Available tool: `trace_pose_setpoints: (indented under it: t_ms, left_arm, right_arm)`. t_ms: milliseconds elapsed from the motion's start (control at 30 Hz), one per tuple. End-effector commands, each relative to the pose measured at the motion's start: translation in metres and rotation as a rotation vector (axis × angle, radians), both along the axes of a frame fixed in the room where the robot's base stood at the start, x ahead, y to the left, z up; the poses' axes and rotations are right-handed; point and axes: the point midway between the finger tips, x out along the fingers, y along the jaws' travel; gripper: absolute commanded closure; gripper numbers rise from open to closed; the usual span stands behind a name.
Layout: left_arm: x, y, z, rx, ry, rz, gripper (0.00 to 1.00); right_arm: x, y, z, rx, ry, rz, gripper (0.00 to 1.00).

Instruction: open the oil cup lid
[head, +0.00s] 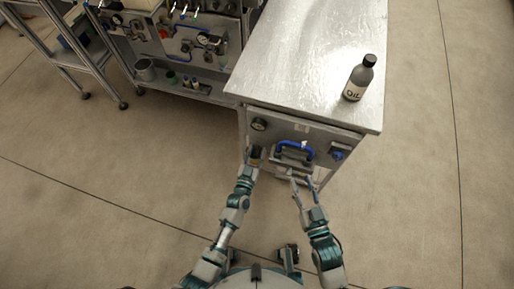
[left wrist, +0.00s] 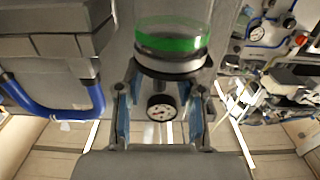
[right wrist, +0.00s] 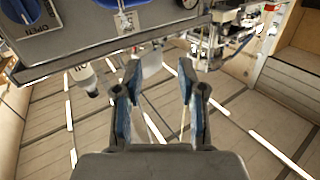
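The oil cup (left wrist: 170,38) shows in the left wrist view as a clear round cup with green liquid, with a dark ring-shaped lid (left wrist: 170,66) on it. That picture appears upside down. My left gripper (head: 256,152) is at the front of the metal cabinet; its fingers (left wrist: 165,85) are apart on either side near the lid's edge. I cannot tell whether they touch it. In the head view the gripper largely hides the cup. My right gripper (head: 301,182) is open and empty below the blue handle; its fingers show apart in the right wrist view (right wrist: 158,72).
A blue handle (head: 295,148) and a blue knob (head: 337,155) project from the cabinet front. An oil bottle (head: 357,80) stands on the metal top (head: 290,60). The floor at right is clear.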

Motion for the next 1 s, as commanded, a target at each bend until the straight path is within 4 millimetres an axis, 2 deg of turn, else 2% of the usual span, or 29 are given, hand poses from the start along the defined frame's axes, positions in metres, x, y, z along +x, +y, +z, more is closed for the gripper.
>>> trace_pose_setpoints:
  t_ms: [133, 433, 500, 600, 1000]
  left_arm:
    - [0.0101, -0.0036, -0.0008, 0.0, 0.001, 0.0, 0.62]
    - [0.0121, -0.0041, 0.0007, 0.0, 0.0, 0.0, 0.62]
    - [0.0121, -0.0041, 0.0006, 0.0, 0.0, 0.0, 0.8]
    - [0.012, -0.0041, 0.0004, 0.0, 0.0, 0.0, 1.0]
    - [0.0122, -0.0032, 0.0024, -0.029, 0.01, -0.001, 1.0]
  right_arm:
    - [0.0006, 0.0011, 0.0063, 0.015, -0.048, 0.001, 0.6]
    - [0.0006, 0.0013, 0.0091, 0.018, -0.061, 0.0, 0.6]
    - [0.0014, 0.0013, 0.0083, 0.018, -0.058, 0.0, 0.6]
    - [0.0019, 0.0012, 0.0079, 0.018, -0.057, 0.0, 0.6]
    - [0.002, 0.0011, 0.0076, 0.014, -0.045, 0.0, 0.6]
